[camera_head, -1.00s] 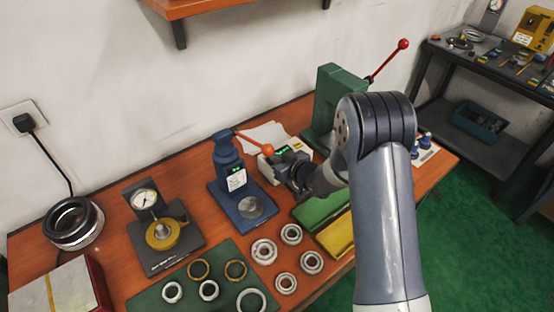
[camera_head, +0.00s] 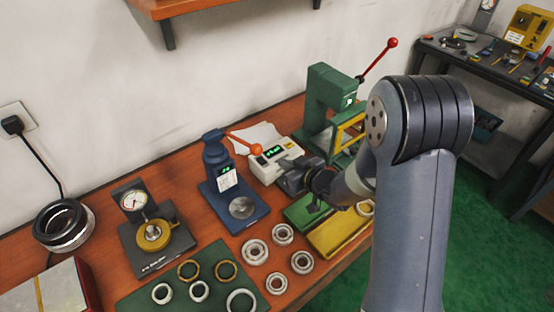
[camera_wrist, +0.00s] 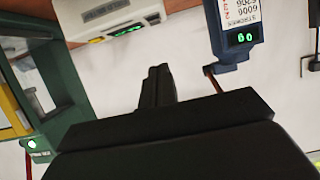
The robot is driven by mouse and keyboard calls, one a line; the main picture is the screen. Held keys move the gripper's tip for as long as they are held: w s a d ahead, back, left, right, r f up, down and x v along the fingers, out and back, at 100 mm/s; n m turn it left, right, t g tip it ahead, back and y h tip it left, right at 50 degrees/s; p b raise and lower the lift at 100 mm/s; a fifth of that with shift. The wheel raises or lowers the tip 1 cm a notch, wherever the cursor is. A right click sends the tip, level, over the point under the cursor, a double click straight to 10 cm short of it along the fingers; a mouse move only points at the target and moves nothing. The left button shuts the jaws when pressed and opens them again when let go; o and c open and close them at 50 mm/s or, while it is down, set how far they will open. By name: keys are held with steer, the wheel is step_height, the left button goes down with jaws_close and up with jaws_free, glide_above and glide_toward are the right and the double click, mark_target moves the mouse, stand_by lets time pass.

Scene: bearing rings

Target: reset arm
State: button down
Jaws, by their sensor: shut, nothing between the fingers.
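My gripper (camera_head: 313,206) is over the table between the white meter and the green and yellow trays in the head view. In the wrist view its dark fingers (camera_wrist: 157,84) are together with nothing between them. My arm reaches in from the right and hides part of the table's right side.
The wooden table holds a blue press (camera_head: 226,180) with an orange-knobbed lever, a white meter (camera_head: 272,166), a green press (camera_head: 328,105), a dial gauge stand (camera_head: 150,236), a green tray (camera_head: 298,212) and a yellow tray (camera_head: 335,237). Several bearing rings (camera_head: 255,252) lie in front.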

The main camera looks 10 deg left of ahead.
steer(key=shift+s+d, duration=0.45)
steer(key=shift+d, duration=0.05)
steer(key=shift+r, duration=0.1)
